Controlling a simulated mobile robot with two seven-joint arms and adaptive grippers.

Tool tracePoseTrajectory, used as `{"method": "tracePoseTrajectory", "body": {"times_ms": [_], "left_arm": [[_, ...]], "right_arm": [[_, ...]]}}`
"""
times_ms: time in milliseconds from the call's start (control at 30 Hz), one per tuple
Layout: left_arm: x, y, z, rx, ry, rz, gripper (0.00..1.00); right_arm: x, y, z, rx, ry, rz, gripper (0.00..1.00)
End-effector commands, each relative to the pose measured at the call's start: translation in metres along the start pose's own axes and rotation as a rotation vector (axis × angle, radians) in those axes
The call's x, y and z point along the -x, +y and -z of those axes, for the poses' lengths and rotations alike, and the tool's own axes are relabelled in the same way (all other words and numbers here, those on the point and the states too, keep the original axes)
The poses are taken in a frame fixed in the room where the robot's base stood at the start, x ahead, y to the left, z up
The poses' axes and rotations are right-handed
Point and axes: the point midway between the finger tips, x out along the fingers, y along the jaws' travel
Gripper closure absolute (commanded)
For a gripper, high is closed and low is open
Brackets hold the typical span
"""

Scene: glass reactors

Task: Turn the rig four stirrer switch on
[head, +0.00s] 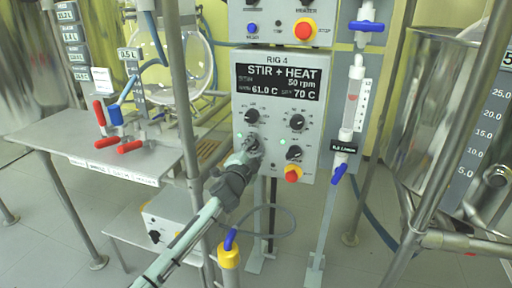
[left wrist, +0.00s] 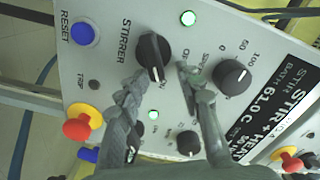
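The rig four panel (head: 277,92) shows a display reading STIR + HEAT, 50 rpm, 61.0 C. The black stirrer switch (left wrist: 153,56) shows in the left wrist view, its grip bar lying toward the ON label; the stirrer lamp (left wrist: 188,18) glows green. My left gripper (head: 250,150) is at the panel's lower left and hides the switch in the head view. In the left wrist view my left gripper's fingers (left wrist: 165,80) are apart, on either side of the switch's near end. I cannot tell if they touch it. My right gripper is not in view.
The speed knob (left wrist: 232,74) sits close beside the right-hand finger. The red stop button (head: 292,173) and heater switch (head: 294,152) are right of the gripper. A metal pole (head: 182,90) and side table (head: 100,152) stand left; a flow tube (head: 354,95) is right.

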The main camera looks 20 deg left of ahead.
Motion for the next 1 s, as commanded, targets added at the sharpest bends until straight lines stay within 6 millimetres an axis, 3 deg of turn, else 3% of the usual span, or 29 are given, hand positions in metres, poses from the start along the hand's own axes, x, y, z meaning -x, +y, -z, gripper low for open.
{"method": "tracePoseTrajectory", "body": {"times_ms": [333, 733, 1000], "left_arm": [[0.011, 0.003, -0.001, 0.001, 0.000, -0.003, 0.65], [0.092, 0.003, -0.001, 0.001, -0.001, -0.004, 0.65], [0.119, 0.001, 0.000, 0.000, 0.000, -0.002, 0.65]], "right_arm": [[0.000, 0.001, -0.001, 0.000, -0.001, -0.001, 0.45], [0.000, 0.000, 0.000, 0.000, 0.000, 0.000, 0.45], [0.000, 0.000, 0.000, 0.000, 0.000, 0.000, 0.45]]}}
